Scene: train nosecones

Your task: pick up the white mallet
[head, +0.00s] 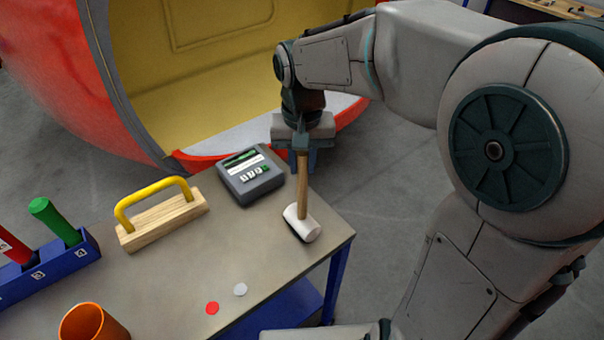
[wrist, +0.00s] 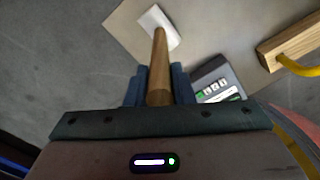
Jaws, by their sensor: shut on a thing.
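The white mallet (head: 301,224) has a white head with a dark end face and a wooden handle. In the head view its head is at the right corner of the table, and the handle runs up to my gripper (head: 303,160). In the wrist view the mallet's handle (wrist: 160,60) passes between the two blue fingers of my gripper (wrist: 160,85), which is shut on it. The white head lies beyond the fingertips, over the tabletop. I cannot tell whether the head touches the table.
The table (head: 170,265) also holds a grey device (head: 250,176) with buttons, a wooden block with a yellow handle (head: 160,220), a blue rack (head: 50,268), an orange cup (head: 88,322), and red and white discs (head: 212,308). A red-rimmed nosecone shell (head: 60,65) stands behind.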

